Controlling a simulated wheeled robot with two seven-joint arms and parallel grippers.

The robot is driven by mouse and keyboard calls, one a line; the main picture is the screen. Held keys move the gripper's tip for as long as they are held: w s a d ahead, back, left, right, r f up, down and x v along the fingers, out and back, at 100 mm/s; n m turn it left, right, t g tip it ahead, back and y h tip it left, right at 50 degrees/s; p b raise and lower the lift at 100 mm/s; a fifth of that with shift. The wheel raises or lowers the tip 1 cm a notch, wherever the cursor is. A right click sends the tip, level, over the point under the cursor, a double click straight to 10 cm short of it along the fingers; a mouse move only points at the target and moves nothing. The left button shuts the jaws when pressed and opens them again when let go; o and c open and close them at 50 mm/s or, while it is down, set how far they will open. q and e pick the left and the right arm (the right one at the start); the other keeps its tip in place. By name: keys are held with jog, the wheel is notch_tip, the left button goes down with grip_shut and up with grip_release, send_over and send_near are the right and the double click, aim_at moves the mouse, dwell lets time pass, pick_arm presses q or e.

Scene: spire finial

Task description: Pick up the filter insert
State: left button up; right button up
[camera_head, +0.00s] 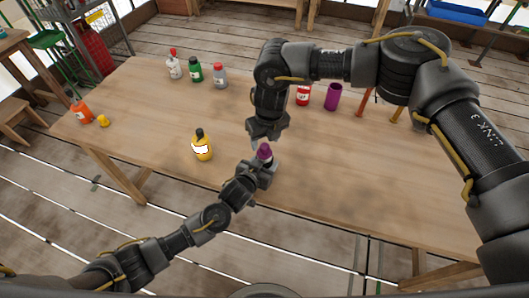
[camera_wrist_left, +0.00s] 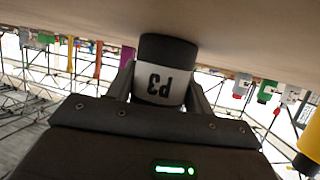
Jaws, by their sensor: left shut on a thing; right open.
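A purple top (camera_head: 265,151) shows on the held bottle in the head view. My right gripper (camera_head: 268,138) is open just above and beside the purple top, pointing down. I cannot tell whether it touches the top. No thing is clearly recognisable as the filter insert. A purple open cylinder (camera_head: 332,97) stands on the table behind, to the right.
On the wooden table (camera_head: 150,110) stand a yellow bottle (camera_head: 202,146), an orange bottle (camera_head: 80,110) with a small yellow piece (camera_head: 103,121) beside it, a green bottle (camera_head: 195,70), a grey bottle (camera_head: 219,76), a white red-topped bottle (camera_head: 174,65) and a red bottle (camera_head: 303,96). The right front is clear.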

aim_at(265, 146)
jog(key=shift+w+a+f, duration=0.1)
jog(key=shift+f, duration=1.2)
jog(key=shift+a+f, duration=0.1)
jog(key=shift+f, duration=1.2)
jog(key=c, duration=0.8)
